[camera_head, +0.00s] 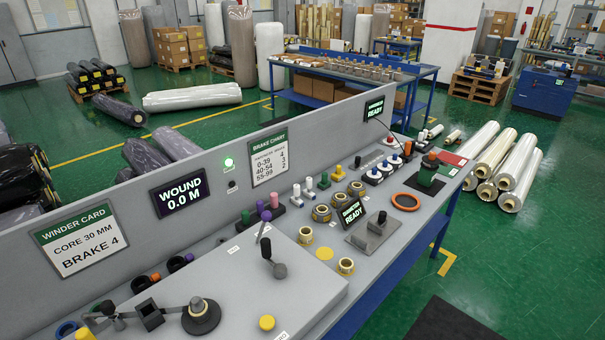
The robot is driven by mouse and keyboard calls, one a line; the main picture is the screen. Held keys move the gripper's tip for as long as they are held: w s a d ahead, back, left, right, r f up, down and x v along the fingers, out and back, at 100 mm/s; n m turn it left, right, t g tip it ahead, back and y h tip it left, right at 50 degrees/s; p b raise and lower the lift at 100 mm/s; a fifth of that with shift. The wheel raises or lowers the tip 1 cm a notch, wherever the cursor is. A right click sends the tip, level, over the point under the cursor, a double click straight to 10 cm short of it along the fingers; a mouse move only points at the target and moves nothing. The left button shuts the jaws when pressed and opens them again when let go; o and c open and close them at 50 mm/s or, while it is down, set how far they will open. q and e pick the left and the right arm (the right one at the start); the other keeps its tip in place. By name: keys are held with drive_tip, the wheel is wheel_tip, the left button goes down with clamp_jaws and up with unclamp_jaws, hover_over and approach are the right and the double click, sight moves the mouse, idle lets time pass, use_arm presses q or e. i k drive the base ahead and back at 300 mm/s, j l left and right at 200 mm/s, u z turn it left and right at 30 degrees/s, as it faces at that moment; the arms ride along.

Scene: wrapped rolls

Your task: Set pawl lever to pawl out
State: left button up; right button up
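A yellow button (267,322) is near the panel's front edge. Which setting the lever is in cannot be told. Neither of my grippers is in view.
A winder card (82,240) reads core 30 mm, brake 4. A display (180,195) reads wound 0.0 m. A brake chart (269,158) hangs on the upright board.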

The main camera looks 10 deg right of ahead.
sight(266, 217)
drive_tip(key=i+l+u, duration=0.2)
drive_tip(key=i+l, duration=1.6)
drive_tip(key=i, duration=0.1)
